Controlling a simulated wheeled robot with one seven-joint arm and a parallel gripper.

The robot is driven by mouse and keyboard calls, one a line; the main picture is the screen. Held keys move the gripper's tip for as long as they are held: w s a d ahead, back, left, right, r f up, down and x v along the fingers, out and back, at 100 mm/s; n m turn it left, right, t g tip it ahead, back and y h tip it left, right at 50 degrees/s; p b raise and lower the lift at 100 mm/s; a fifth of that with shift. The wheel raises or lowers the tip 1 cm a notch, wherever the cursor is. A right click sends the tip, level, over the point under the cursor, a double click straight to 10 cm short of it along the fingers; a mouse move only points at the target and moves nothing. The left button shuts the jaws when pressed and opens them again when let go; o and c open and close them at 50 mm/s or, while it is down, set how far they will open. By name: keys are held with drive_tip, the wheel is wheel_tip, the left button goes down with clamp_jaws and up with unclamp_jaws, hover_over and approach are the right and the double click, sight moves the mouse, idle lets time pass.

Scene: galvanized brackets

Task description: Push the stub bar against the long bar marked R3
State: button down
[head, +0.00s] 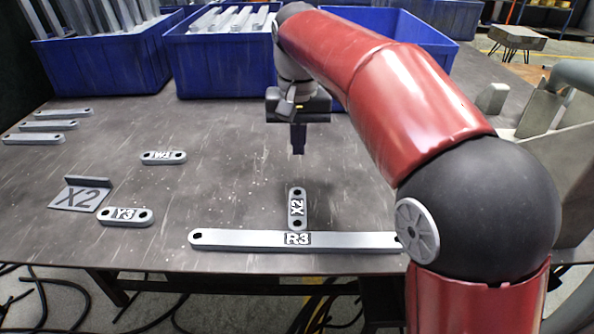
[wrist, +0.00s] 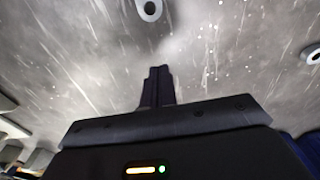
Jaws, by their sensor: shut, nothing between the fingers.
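The long grey bar marked R3 (head: 250,239) lies across the near part of the table, its right end partly behind my arm. A short stub bar marked X2 (head: 297,190) lies end-on to it, at its far side near the middle. Its near end appears close to or against R3; I cannot tell if they touch. One holed end of a bar, likely this stub, shows at the top of the wrist view (wrist: 149,9). My gripper (head: 298,151) is shut and empty, above the table beyond the stub's far end. Its fingers also show in the wrist view (wrist: 158,72).
Two other stub bars, one marked Y3 (head: 126,217) and one at the back (head: 163,158), lie to the left. Several bars (head: 48,125) lie beyond. Blue crates (head: 215,68) line the back.

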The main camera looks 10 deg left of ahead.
sight(298, 209)
drive_tip(key=shift+w+a+f+g+h+p, duration=0.15)
drive_tip(key=shift+w+a+f+g+p, duration=0.1)
drive_tip(key=shift+w+f+g, duration=0.25)
drive_tip(key=shift+w+a+f+g+h+p, duration=0.15)
drive_tip(key=shift+w+a+f+g+p, duration=0.1)
drive_tip(key=shift+f+g, duration=0.35)
drive_tip(key=shift+w+f, duration=0.1)
drive_tip(key=shift+f, duration=0.35)
drive_tip(key=s+d, duration=0.1)
drive_tip(key=s, duration=0.3)
drive_tip(key=s+d+b, duration=0.1)
drive_tip(key=s, duration=0.2)
drive_tip(key=s+d, duration=0.1)
drive_tip(key=s, duration=0.3)
drive_tip(key=shift+s+b, duration=0.35)
drive_tip(key=shift+b, duration=0.05)
drive_tip(key=shift+d+f, duration=0.1)
drive_tip(key=shift+f, duration=0.75)
drive_tip(key=shift+f, duration=0.1)
